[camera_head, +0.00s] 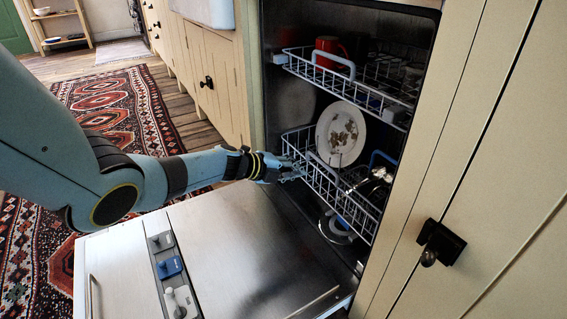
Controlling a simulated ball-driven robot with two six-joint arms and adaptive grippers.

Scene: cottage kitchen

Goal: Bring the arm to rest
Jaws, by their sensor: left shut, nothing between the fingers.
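My left arm reaches in from the left across the open dishwasher door. My left gripper (289,172) is at the front left edge of the lower rack (345,204). It is shut and holds nothing. The fingertips are small against the rack wires, and I cannot tell whether they touch them. My right gripper is not in view.
The dishwasher door (240,250) lies folded down under my arm. A patterned plate (341,133) stands upright in the lower rack. A red mug (328,50) is in the upper rack (370,88). A cabinet with a black latch (440,243) stands at right. Rugs (125,105) cover the floor at left.

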